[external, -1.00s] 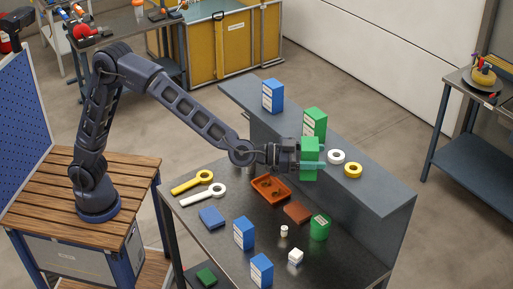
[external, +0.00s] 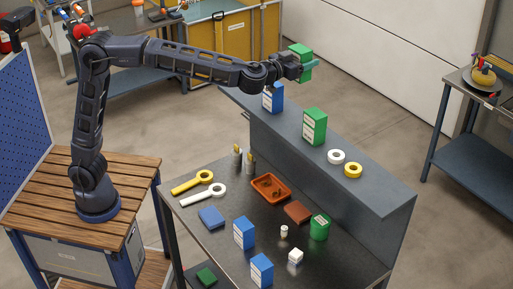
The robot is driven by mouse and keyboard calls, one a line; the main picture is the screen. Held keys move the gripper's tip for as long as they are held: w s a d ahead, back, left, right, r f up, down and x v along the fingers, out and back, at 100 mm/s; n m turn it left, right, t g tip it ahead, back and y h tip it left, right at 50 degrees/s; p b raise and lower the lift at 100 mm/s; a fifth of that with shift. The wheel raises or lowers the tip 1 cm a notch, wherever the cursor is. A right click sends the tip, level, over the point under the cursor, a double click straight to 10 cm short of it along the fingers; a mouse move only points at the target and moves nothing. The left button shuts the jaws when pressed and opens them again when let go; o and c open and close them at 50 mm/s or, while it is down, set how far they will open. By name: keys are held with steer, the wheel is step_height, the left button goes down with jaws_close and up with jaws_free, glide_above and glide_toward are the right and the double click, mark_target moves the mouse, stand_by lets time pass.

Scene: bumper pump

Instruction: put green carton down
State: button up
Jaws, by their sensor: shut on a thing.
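My gripper (external: 311,69) is shut on a green carton (external: 301,58), which is upright and held in the air. In the picture the carton appears just above and to the right of a blue carton (external: 273,98) on the raised grey shelf (external: 375,193). A second green carton (external: 315,127) stands upright on the shelf, to the right of the blue one. Part of the held carton is hidden behind the gripper fingers.
On the shelf are a white ring (external: 336,156) and a yellow ring (external: 353,170). The shelf's right end is bare.

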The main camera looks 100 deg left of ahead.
steer(key=shift+s+a+r, duration=0.15)
steer(key=shift+s+a, duration=0.1)
steer(key=shift+a, duration=0.2)
glide_above(299, 124)
step_height(299, 124, down, 20)
steer(key=shift+s+a+r, duration=0.1)
steer(key=shift+r, duration=0.1)
stand_by(0.4)
steer(key=shift+f, duration=0.15)
steer(key=o, duration=1)
